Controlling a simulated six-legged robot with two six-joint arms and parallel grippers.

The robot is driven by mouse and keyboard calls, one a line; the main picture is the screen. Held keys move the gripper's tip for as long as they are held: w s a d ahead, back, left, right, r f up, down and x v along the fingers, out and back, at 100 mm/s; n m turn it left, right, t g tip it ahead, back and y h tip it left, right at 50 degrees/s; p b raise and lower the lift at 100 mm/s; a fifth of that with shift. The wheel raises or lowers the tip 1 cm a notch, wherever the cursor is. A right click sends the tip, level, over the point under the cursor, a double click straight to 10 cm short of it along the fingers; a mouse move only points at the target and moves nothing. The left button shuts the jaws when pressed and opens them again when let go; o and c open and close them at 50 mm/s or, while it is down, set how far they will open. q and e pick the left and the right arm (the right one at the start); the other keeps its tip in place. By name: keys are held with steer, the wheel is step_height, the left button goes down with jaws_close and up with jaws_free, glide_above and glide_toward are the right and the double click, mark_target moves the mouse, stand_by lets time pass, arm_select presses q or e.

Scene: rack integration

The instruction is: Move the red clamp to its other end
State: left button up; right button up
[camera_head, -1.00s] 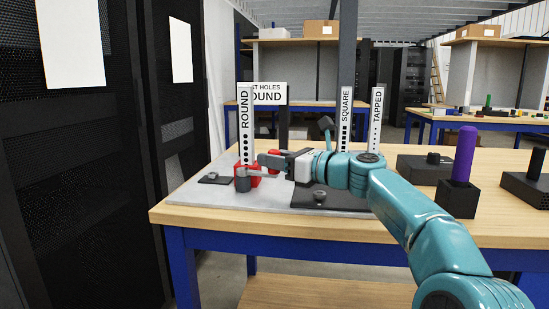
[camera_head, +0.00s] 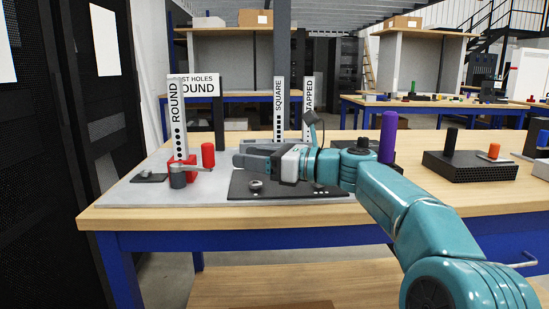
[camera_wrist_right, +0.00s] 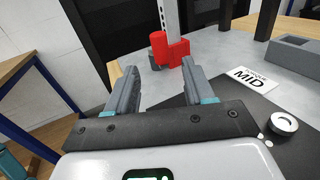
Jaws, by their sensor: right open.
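The red clamp (camera_head: 183,168) sits at the foot of the upright strip marked ROUND (camera_head: 176,125), on the left part of the grey plate (camera_head: 135,190). A red cylinder (camera_head: 208,155) stands at its right side. A grey lever and a dark round knob (camera_head: 177,179) show in front of it. My right gripper (camera_head: 240,155) is open and empty, to the right of the clamp and apart from it. In the right wrist view, the clamp (camera_wrist_right: 172,50) lies beyond the gap between the two open fingers (camera_wrist_right: 160,76). My left gripper is not in view.
A dark plate (camera_head: 290,188) with a round metal knob lies under my right gripper. Strips marked SQUARE (camera_head: 279,105) and TAPPED (camera_head: 308,105) stand behind. A purple cylinder (camera_head: 388,138) and a black perforated block (camera_head: 470,167) stand to the right. The front table strip is clear.

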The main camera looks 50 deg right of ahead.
steer(key=v, duration=0.5)
steer(key=shift+s, duration=0.2)
stand_by(0.4)
